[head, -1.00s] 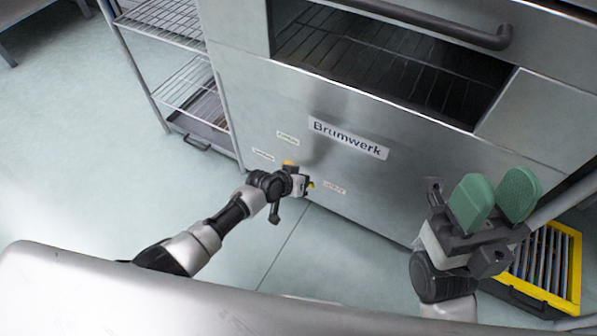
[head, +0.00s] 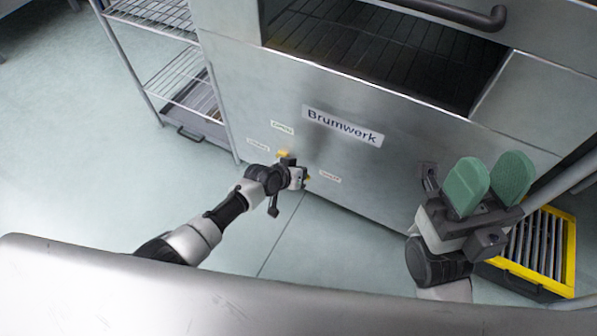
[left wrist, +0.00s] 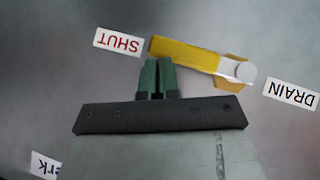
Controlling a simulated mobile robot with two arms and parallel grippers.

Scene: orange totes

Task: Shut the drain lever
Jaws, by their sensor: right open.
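The yellow drain lever (left wrist: 190,54) shows in the left wrist view, with its pale round pivot (left wrist: 246,72) at the right and its arm reaching left to beside the SHUT label (left wrist: 118,42). The DRAIN label (left wrist: 291,94) is right of the pivot. My left gripper (left wrist: 157,66) has its green fingers together, tips at the lever's edge near its free end; I cannot tell whether they touch. In the head view my left gripper (head: 303,178) is at the lower front panel and hides most of the lever. My right gripper (head: 490,180) is open and empty, away from the panel.
The steel Brumwerk cabinet (head: 400,165) fills the middle, with an open bay above. A wire shelf rack (head: 180,75) stands at the left. A yellow-framed grate (head: 568,258) is at the lower right. The floor at the left is clear.

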